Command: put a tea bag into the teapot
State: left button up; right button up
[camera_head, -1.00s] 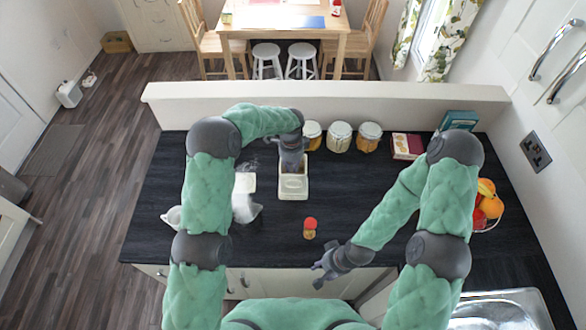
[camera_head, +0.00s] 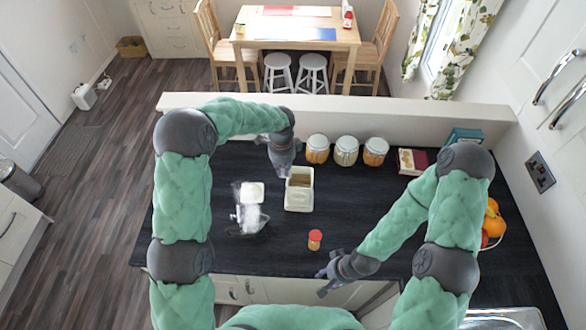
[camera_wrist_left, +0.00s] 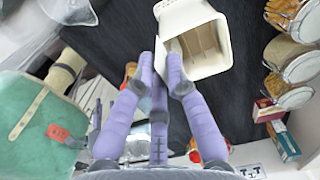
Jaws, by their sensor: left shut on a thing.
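My left gripper (camera_head: 284,170) is above the counter, just left of the open cream canister (camera_head: 299,200). In the left wrist view its fingers (camera_wrist_left: 160,75) are drawn together beside the mouth of the canister (camera_wrist_left: 222,68). Brown contents show inside the canister in the head view. My right gripper (camera_head: 326,280) is low by the counter's front edge, open and apparently empty.
A pale square lid-like piece (camera_head: 252,192) is right behind the teapot. A small red-lidded jar (camera_head: 315,240) stands in front of the canister. Several lidded jars (camera_head: 346,151) and a red-and-cream box (camera_head: 411,161) line the back. Fruit (camera_head: 494,219) is at right.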

pick_arm(q)
jog(key=s+a+r+p, duration=0.1)
jog(key=s+a+r, duration=0.2)
jog(key=a, duration=0.3)
jog(key=shift+s+a, duration=0.35)
jog(key=shift+s, duration=0.15)
